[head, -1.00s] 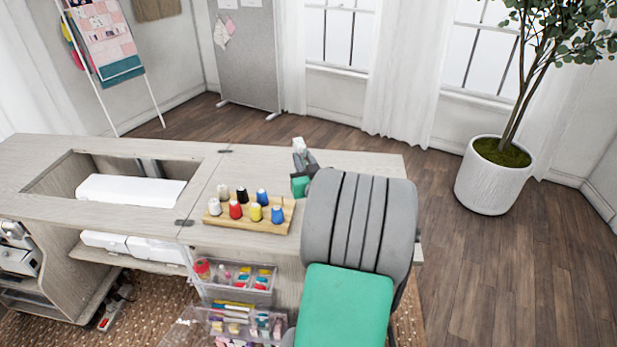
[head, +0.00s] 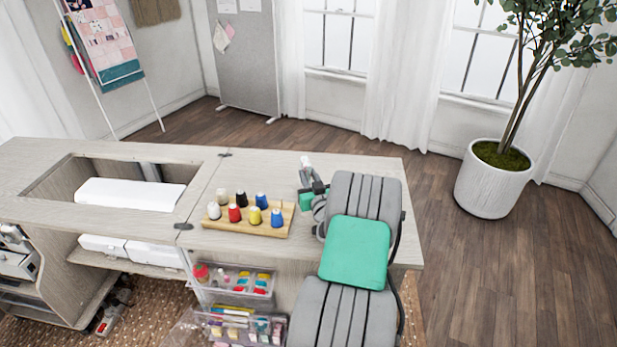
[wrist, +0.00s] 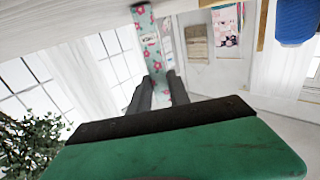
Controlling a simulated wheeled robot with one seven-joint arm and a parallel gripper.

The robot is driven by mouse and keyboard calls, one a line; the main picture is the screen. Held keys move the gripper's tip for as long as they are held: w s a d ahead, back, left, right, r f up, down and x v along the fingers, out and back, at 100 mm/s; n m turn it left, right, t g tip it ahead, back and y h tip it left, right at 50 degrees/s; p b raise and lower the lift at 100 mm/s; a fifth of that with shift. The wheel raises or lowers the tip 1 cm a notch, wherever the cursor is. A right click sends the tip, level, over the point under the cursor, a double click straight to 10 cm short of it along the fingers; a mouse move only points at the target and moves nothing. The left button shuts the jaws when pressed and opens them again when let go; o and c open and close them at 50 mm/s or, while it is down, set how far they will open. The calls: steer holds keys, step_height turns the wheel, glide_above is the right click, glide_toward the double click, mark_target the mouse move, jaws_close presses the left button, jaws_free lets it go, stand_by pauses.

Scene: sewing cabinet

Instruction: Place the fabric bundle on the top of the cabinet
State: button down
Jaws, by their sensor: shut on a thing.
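My gripper (wrist: 158,88) is shut on the fabric bundle (wrist: 150,45), a slim pale teal piece with pink flowers. In the wrist view the bundle shows between and beyond the fingers. In the head view my gripper (head: 307,183) is over the right part of the cabinet top (head: 358,166), right of the spools. A small whitish end of the bundle (head: 305,161) shows just beyond the fingers. My arm hides part of the cabinet top's front right. I cannot tell whether the bundle touches the surface.
A wooden thread rack (head: 236,225) with several colored spools stands close left of my gripper. Left of it is a recessed opening (head: 52,182) with a white machine (head: 130,194). Clear surface lies behind the rack. A potted plant (head: 487,185) stands on the floor at right.

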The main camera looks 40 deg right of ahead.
steer(key=shift+s+a+f+b, duration=0.1)
steer(key=shift+a+f+b, duration=0.05)
steer(key=shift+f+b, duration=0.45)
steer(key=shift+f, duration=0.1)
steer(key=c, duration=1.2)
jaws_free()
steer(key=shift+s+a+f, duration=0.1)
steer(key=shift+a+f, duration=0.05)
steer(key=shift+f, duration=0.15)
steer(key=shift+c, duration=0.2)
steer(key=shift+r, duration=0.2)
steer(key=v, duration=0.3)
steer(key=r+v, duration=0.1)
steer(key=v, duration=0.3)
steer(key=b+v, duration=0.1)
steer(key=v, duration=0.2)
steer(key=shift+s+r, duration=0.2)
steer(key=shift+s, duration=0.25)
steer(key=shift+s+a+r, duration=0.2)
steer(key=shift+s, duration=0.05)
